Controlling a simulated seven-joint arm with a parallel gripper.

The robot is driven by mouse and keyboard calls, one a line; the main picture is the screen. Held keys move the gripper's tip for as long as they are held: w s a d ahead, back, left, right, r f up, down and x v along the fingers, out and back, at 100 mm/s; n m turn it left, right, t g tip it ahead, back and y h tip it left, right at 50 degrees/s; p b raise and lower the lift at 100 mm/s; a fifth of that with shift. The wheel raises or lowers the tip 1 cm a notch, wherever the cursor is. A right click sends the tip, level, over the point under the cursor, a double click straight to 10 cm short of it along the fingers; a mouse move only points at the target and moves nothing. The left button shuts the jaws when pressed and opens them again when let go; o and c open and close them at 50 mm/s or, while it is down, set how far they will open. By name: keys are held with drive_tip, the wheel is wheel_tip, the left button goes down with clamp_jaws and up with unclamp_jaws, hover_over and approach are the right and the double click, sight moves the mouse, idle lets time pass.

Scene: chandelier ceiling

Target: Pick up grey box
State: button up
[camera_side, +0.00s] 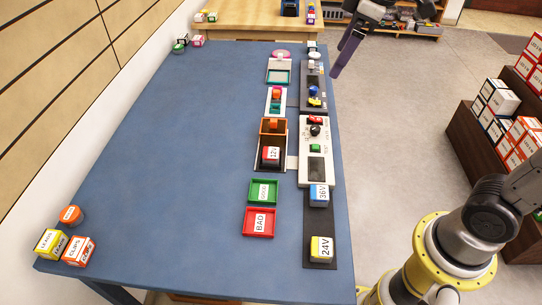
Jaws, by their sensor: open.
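My gripper (338,71) hangs at the top, just right of the blue table's far right edge, pointing down and left. Its jaws are open and I see nothing between them. It is apart from everything on the table. I cannot tell for sure which thing is the grey box. A small pale grey-white item (311,66) sits on the dark strip near the far right, to the left of my gripper, but it is too small to make out well. A larger light grey tester unit (327,138) with a knob stands nearer, along the right edge.
The blue table (170,150) is clear across its middle and left. A red BAD tray (248,222), a green tray (252,192), a 12V block (271,155), a 36V block (318,194) and a 24V block (321,248) line the right side. Labelled boxes (79,251) stand at near left.

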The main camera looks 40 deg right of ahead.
drive_tip(key=w+a+f+n+g, duration=0.1)
drive_tip(key=w+a+f, duration=0.1)
drive_tip(key=w+f, duration=0.35)
drive_tip(key=n+g, duration=0.2)
drive_tip(key=g, duration=0.1)
hover_over(271, 152)
wheel_tip(271, 152, down, 20)
drive_tip(key=shift+w+r, duration=0.1)
drive_tip(key=shift+w, duration=0.05)
drive_tip(key=shift+f, duration=3.1)
clamp_jaws()
drive_tip(key=shift+r, duration=0.1)
